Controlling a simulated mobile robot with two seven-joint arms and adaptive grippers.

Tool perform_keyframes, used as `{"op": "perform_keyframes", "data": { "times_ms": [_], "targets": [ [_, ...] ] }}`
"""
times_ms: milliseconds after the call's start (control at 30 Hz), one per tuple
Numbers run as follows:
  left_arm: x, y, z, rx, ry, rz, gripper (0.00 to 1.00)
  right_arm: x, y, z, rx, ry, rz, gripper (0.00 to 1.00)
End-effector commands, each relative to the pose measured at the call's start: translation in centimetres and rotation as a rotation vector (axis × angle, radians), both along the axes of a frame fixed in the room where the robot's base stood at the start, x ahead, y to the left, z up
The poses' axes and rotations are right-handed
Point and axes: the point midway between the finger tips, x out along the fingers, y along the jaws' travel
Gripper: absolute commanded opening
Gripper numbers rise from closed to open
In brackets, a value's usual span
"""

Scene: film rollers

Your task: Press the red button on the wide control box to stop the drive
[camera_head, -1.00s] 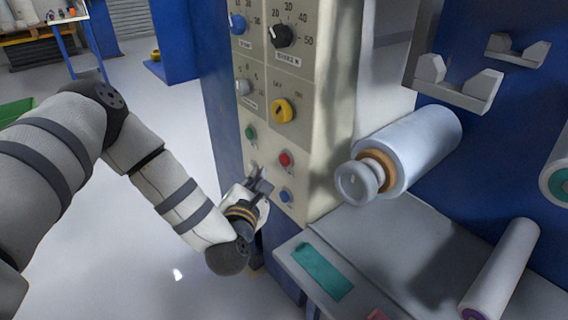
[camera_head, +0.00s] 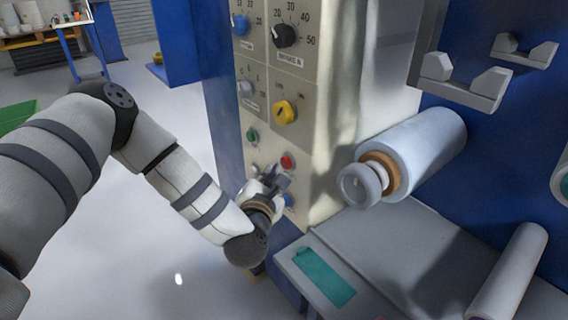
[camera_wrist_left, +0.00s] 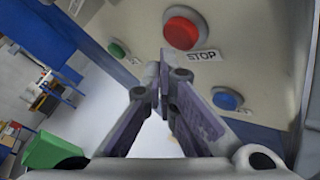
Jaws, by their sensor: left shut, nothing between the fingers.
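The wide control box (camera_head: 310,110) is a tall beige panel with knobs and small buttons. Its red button (camera_head: 287,161) sits low on the front face, with a STOP label (camera_wrist_left: 202,56) beside it in the wrist view. The red button also shows large in the left wrist view (camera_wrist_left: 181,32). My left gripper (camera_head: 282,176) is shut and empty, its tips just below the red button in the head view. In the wrist view its fingertips (camera_wrist_left: 162,66) point just below and left of the button. Whether they touch the panel I cannot tell. My right gripper is not in view.
A green button (camera_head: 252,135) is up and left of the red one, and a blue button (camera_wrist_left: 227,98) is lower right. A yellow knob (camera_head: 285,112) sits above. A white film roller (camera_head: 415,150) projects to the right, above a grey ledge (camera_head: 385,235).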

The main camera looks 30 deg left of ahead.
Motion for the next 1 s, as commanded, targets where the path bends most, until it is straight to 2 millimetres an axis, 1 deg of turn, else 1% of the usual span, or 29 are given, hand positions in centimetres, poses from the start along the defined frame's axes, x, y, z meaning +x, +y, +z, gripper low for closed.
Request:
{"op": "perform_keyframes", "data": {
  "times_ms": [700, 1000],
  "targets": [
    [-0.01, 0.01, -0.02, 0.000, 0.000, 0.000, 0.00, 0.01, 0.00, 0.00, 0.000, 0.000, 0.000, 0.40],
    [0.76, -0.34, -0.08, 0.001, 0.001, 0.000, 0.00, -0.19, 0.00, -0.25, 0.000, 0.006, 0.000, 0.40]
  ]
}}
